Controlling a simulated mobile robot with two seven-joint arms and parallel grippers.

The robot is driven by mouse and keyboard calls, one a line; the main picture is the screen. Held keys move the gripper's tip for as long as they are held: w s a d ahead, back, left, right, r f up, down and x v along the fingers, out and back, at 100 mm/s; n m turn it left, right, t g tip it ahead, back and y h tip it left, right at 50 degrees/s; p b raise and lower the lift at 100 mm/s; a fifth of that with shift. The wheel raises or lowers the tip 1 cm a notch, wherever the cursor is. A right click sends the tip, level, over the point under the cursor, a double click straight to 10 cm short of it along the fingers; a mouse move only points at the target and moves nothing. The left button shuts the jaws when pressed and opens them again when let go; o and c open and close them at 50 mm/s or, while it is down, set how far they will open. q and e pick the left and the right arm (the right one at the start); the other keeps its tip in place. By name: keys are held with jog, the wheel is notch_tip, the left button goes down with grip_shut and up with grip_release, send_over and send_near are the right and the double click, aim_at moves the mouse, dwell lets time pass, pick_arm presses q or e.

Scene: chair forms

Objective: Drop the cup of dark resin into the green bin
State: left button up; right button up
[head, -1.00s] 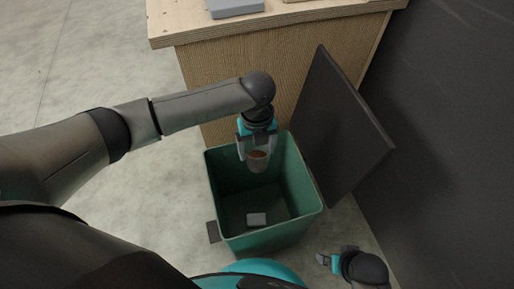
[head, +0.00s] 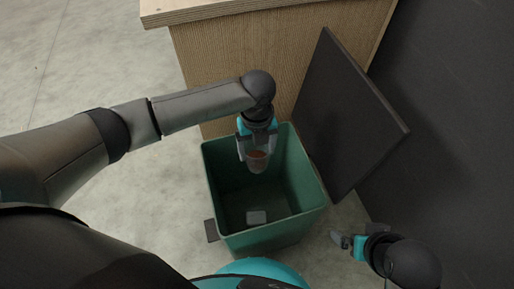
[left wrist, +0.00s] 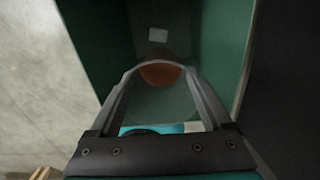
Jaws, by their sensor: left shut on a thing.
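The cup of dark resin (head: 257,161) is a small clear cup with reddish-brown contents. My left gripper (head: 257,151) is shut on it and holds it upright over the open green bin (head: 232,236), towards the bin's far side. In the left wrist view the cup (left wrist: 160,75) sits between the two fingers, with the bin's inside below it. The bin's dark lid (head: 345,115) stands open at the right. My right gripper (head: 346,240) is at the lower right, outside the bin; its fingers are too small to tell their state.
A small pale grey block (head: 256,217) lies on the bin floor. A wooden cabinet (head: 235,60) stands behind the bin. A dark wall (head: 460,110) closes off the right side. Open concrete floor (head: 80,70) lies to the left.

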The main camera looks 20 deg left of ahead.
pick_arm(q)
jog(key=shift+f, duration=0.1)
pick_arm(e)
jog(key=shift+r, duration=0.3)
pick_arm(q)
jog(key=o, duration=0.8)
pick_arm(e)
jog(key=shift+r, duration=0.1)
pick_arm(q)
jog(key=shift+r+p, duration=3.95)
jog(key=shift+r, duration=3.65)
pick_arm(e)
jog(key=s+d+f+g, duration=0.1)
jog(key=s+f, duration=0.1)
jog(key=f, duration=0.6)
jog(key=s+d+f+g, duration=0.1)
jog(key=s+f, duration=0.2)
jog(key=f, duration=0.5)
jog(key=shift+s, duration=0.15)
